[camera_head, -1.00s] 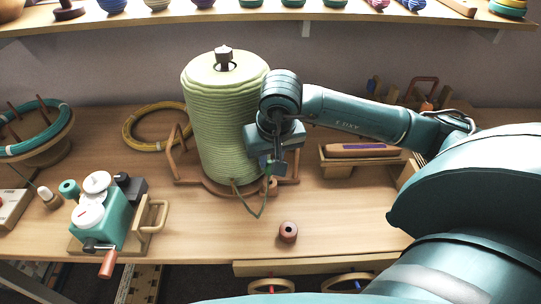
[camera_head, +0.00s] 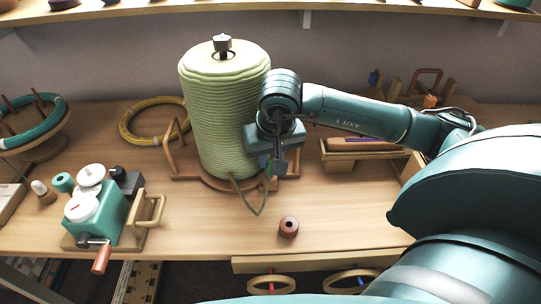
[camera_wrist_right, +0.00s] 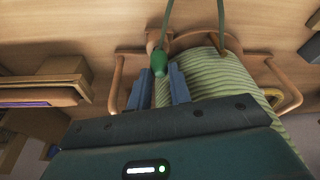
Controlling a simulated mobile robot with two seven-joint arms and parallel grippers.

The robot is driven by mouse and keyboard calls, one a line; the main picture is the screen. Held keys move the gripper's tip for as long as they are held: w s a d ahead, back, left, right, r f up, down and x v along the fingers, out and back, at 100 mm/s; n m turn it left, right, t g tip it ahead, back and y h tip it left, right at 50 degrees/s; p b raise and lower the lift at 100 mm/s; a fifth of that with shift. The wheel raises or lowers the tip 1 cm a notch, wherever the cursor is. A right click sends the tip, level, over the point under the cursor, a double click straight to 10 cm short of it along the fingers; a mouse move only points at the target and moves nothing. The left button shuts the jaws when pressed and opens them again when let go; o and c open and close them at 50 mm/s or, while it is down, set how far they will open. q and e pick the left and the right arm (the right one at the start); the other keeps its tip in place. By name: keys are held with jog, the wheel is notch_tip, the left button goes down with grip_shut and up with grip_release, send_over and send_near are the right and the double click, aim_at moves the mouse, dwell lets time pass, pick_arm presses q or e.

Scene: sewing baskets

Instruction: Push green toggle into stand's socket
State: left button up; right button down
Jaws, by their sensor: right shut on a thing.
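The green toggle (camera_wrist_right: 159,62) is at the end of a green cord (camera_wrist_right: 221,18). My right gripper (camera_wrist_right: 160,84) is shut on it, with the toggle's rounded end showing past the fingertips. In the head view, my right gripper (camera_head: 276,168) is low at the right side of a large pale green cord spool (camera_head: 222,115). The spool stands upright on a brown wooden stand (camera_head: 185,178) with side arms. In the wrist view, a wooden post of the stand (camera_wrist_right: 153,38) is close to the toggle. I cannot make out the socket. My left gripper is not in view.
A small brown wooden piece with a hole (camera_head: 288,227) sits on the bench front. A teal cranked device (camera_head: 95,213) is at left, a yellow hoop (camera_head: 128,128) behind it. A wooden box (camera_head: 345,160) is right of the gripper.

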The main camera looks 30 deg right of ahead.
jog(key=shift+f+b, duration=0.4)
jog(key=shift+f, duration=0.05)
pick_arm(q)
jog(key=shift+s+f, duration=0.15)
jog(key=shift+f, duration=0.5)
pick_arm(e)
jog(key=c, duration=1.2)
grip_release()
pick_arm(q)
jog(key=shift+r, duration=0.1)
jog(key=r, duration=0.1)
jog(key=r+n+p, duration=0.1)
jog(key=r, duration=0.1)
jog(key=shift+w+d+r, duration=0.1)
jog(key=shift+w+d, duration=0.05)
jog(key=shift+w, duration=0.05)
pick_arm(e)
jog(key=v, duration=1.3)
jog(key=shift+r, duration=0.15)
